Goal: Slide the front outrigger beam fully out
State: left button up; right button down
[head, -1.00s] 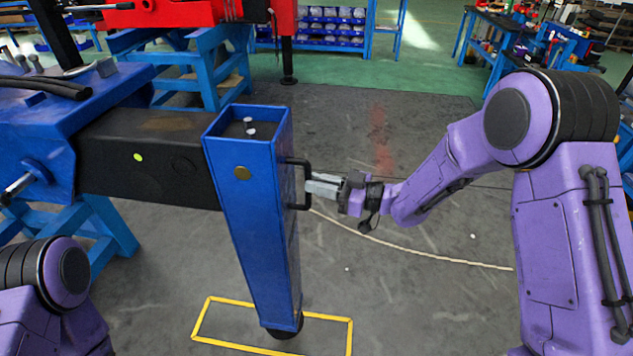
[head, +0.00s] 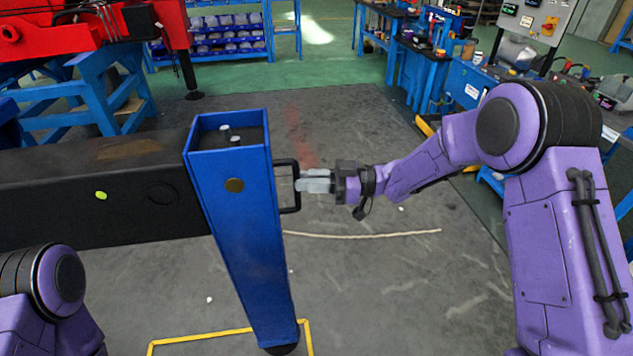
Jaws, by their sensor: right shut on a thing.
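The front outrigger beam (head: 95,190) is a black box section with a yellow-green dot, running in from the left edge. Its outer end joins a tall blue leg (head: 240,225) with a dark foot at the bottom. A black handle (head: 287,163) stands out from the leg's right side. My right gripper (head: 301,182) is shut on the handle from the right. My left arm shows only in part at the lower left; its gripper is out of view.
A yellow rectangle (head: 205,338) is marked on the floor around the foot area. A pale rope or line (head: 365,235) lies on the floor to the right. Red machinery on blue stands (head: 75,95) is at the back left. Workbenches (head: 425,60) stand at the back right.

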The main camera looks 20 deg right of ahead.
jog(key=shift+w+a+r, duration=0.2)
jog(key=shift+a+r, duration=0.05)
jog(key=shift+r, duration=0.1)
jog(key=c, duration=1.3)
grip_release()
jog(key=shift+o, duration=0.7)
jog(key=shift+w+f, duration=0.2)
jog(key=b+v, duration=0.2)
jog(key=v, duration=0.8)
jog(key=shift+s+d, duration=0.15)
jog(key=shift+d, duration=0.15)
